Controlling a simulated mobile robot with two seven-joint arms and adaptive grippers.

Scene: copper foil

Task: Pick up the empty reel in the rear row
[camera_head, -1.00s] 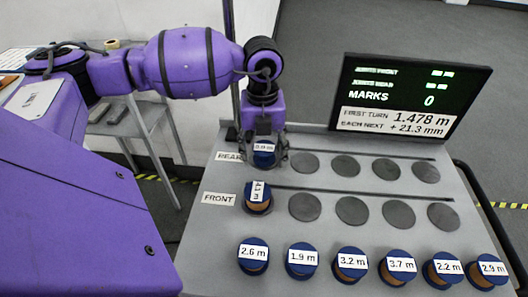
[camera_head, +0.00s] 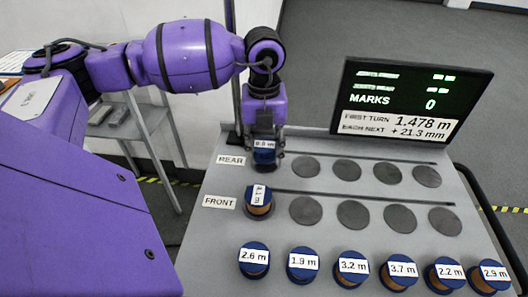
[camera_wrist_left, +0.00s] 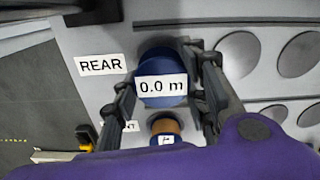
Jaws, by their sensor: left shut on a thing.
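The empty reel is blue with a white label; in the left wrist view the label on the reel (camera_wrist_left: 160,103) reads 0.0 m. In the head view the reel (camera_head: 264,156) is at the left end of the rear row, by the REAR sign. My left gripper (camera_head: 266,165) is shut on it from above, with one finger on each side; the two fingers also flank it in the left wrist view (camera_wrist_left: 165,90). The gripper partly hides the reel, and I cannot tell how far it is above the panel. My right gripper is not in view.
A copper-wound reel (camera_head: 258,203) stands close by at the left of the front row. Grey round spots (camera_head: 346,170) to the right are empty. Several labelled reels (camera_head: 352,267) line the near edge. A display (camera_head: 412,100) stands behind the panel, showing MARKS 0.

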